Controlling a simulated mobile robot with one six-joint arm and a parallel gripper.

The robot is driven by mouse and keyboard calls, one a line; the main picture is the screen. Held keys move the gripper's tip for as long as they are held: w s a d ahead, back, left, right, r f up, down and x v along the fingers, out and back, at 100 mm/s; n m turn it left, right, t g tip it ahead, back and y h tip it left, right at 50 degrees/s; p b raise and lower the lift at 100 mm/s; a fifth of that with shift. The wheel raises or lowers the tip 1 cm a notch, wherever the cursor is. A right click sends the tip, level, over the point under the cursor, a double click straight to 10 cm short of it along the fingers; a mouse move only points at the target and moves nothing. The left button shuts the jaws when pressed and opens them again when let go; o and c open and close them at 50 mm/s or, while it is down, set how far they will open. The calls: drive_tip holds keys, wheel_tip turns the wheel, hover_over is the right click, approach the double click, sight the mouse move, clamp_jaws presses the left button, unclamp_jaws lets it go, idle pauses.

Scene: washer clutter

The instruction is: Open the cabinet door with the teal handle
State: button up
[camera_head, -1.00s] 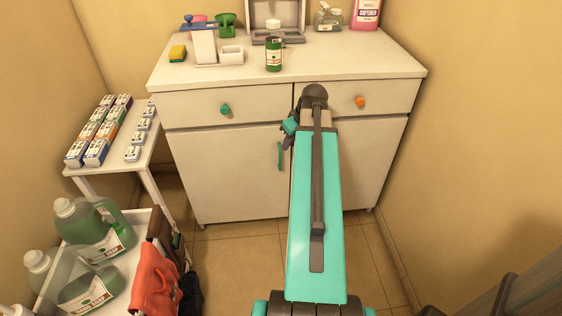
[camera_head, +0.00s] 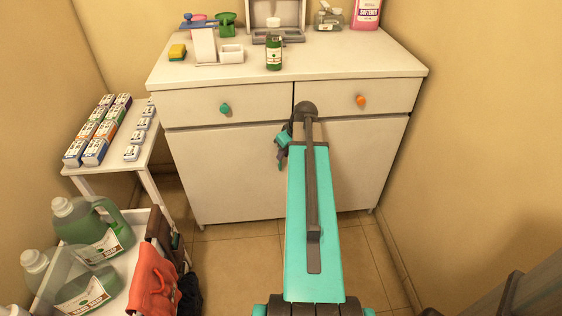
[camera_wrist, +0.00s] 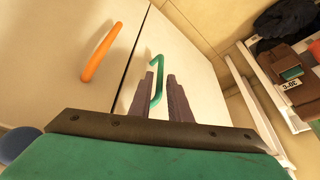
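The white cabinet has two lower doors. The left door (camera_head: 225,175) carries the teal handle, a slim vertical bar seen in the wrist view (camera_wrist: 159,75). It is mostly hidden behind my gripper in the head view. My gripper (camera_wrist: 161,88) is open, with its two dark fingers pointing at the door and the teal handle showing between them. I cannot tell whether either finger touches the handle. In the head view my gripper (camera_head: 281,158) is small, in front of the left door's right edge. The door looks shut.
The wrist view shows an orange handle (camera_wrist: 101,52) on the neighbouring door. Drawers above have a teal knob (camera_head: 225,109) and an orange knob (camera_head: 360,101). A side table (camera_head: 120,161) with boxes and a cart with green jugs (camera_head: 92,235) and a red bag (camera_head: 153,281) stand at left.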

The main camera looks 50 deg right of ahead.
sight(280, 168)
drive_tip(key=shift+b+x, duration=0.4)
drive_tip(key=shift+x, duration=2.45)
